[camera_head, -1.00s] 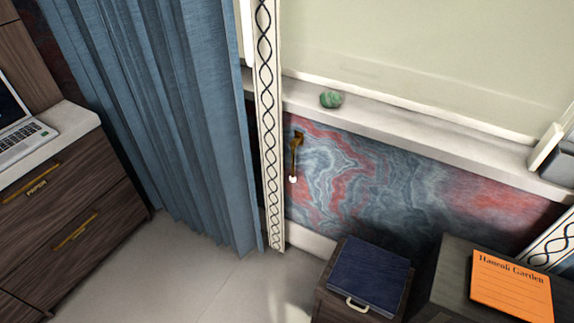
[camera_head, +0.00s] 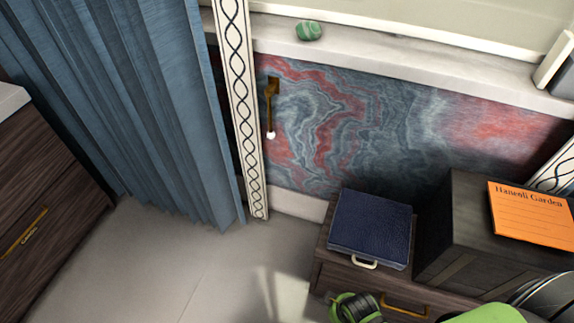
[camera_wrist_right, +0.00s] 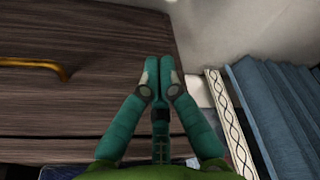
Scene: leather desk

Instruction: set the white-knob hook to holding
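The white-knob hook (camera_head: 271,104) is a brass fitting on the marbled wall, just right of the patterned trim strip in the head view. Its brass arm hangs down, with the white knob (camera_head: 271,135) at the lower end. Nothing hangs on it. My right gripper (camera_wrist_right: 159,68) shows in its wrist view with its teal fingertips together and nothing visible between them. It is in front of a dark wooden drawer front, and the hook cannot be seen there. Neither gripper's fingers can be made out in the head view.
A dark blue case (camera_head: 370,228) lies on a low wooden drawer unit (camera_head: 345,275) below the hook. An orange card (camera_head: 532,214) lies on a dark box (camera_head: 460,215). A blue curtain (camera_head: 120,100) hangs left of the trim. A green stone (camera_head: 308,31) sits on the ledge. Floor is clear centre-left.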

